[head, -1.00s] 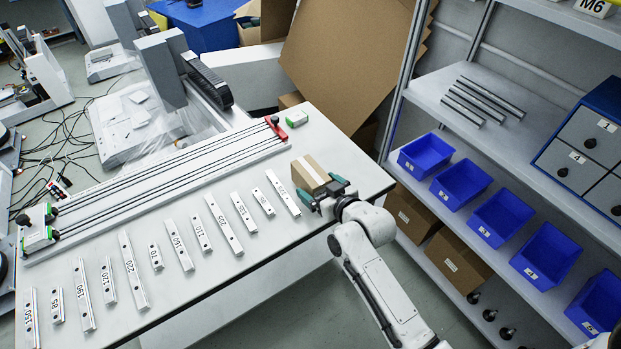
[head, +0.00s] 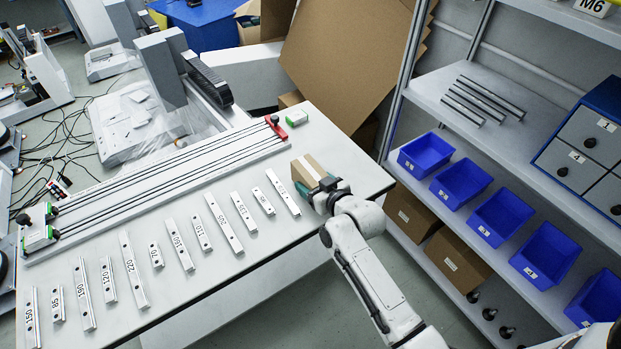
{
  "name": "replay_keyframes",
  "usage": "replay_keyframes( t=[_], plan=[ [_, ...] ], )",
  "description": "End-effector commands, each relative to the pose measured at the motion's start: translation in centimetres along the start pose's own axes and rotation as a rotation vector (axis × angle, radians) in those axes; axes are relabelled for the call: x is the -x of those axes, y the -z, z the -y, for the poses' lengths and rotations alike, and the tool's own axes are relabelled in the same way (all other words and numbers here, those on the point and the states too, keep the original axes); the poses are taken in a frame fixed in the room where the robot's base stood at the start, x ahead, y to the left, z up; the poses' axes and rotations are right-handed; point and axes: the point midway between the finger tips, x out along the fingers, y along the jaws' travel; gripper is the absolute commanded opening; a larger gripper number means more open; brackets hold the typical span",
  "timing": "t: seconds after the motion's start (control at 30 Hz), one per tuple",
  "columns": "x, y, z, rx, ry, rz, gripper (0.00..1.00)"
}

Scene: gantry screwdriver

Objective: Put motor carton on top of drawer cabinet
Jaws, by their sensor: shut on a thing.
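The motor carton (head: 307,169) is a small brown box with a pale strip of tape. It is at the right end of the white table. My gripper (head: 322,186) has its green-tipped fingers at the carton's near right side and is shut on it. The wrist partly hides the carton's near end, and I cannot tell whether the carton still touches the table. The drawer cabinet (head: 573,149) is a blue case with grey numbered drawers on the upper shelf at the right edge. Its top is partly in view and its right part is cut off.
The table (head: 345,160) bears labelled rails (head: 222,222) left of the carton. The rack's upper shelf (head: 510,145) holds several metal rods (head: 484,100). Blue bins (head: 500,217) and brown boxes (head: 458,262) stand on lower shelves. A rack post (head: 405,75) rises between table and shelves.

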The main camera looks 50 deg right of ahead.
Motion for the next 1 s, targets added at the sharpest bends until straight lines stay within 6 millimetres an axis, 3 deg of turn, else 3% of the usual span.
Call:
replay_keyframes(
  t=[0.47,0.8,1.0],
  plan=[
    [0.0,0.0,0.0,0.000,0.000,0.000,0.00],
    [0.1,0.6,0.0,0.001,-0.001,-0.008,0.00],
    [0.8,2.7,0.0,0.001,0.000,-0.012,0.00]
  ],
)
